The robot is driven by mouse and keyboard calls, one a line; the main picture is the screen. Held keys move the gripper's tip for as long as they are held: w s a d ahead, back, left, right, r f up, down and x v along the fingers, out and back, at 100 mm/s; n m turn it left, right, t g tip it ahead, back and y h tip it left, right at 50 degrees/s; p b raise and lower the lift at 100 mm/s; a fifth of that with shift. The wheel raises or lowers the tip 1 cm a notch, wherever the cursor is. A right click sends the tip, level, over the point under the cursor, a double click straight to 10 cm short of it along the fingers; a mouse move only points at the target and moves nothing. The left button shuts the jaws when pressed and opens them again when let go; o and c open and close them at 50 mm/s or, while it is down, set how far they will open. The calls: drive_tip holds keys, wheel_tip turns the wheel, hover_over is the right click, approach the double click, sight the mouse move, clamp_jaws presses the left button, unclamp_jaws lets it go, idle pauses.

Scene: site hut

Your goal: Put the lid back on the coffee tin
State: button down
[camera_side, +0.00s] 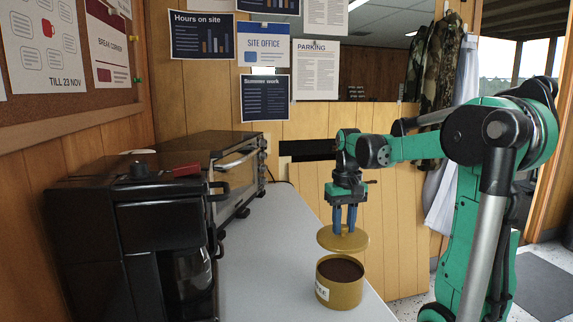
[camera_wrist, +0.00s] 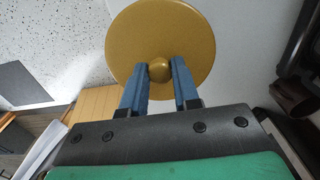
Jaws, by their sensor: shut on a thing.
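The coffee tin (camera_side: 341,292) stands upright and open on the grey counter in the side view, with dark coffee showing inside and a white label on its front. My gripper (camera_side: 344,226) is shut on the knob of the gold lid (camera_side: 343,240). The lid is held roughly level above the tin, with a small gap between them. In the wrist view, the blue fingers (camera_wrist: 159,75) close on the round knob, and the lid (camera_wrist: 185,35) fills the top middle. The tin is not visible in the wrist view.
A black coffee maker (camera_side: 130,240) stands at the left of the counter. A toaster oven (camera_side: 215,165) is behind it along the wall. The grey counter (camera_side: 275,240) is clear between these and the tin. The tin is near the counter's right edge.

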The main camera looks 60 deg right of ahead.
sight(343, 236)
drive_tip(key=shift+f, duration=2.95)
drive_tip(key=shift+f, duration=0.15)
drive_tip(key=shift+c, duration=0.5)
unclamp_jaws()
drive_tip(key=shift+r, duration=3.5)
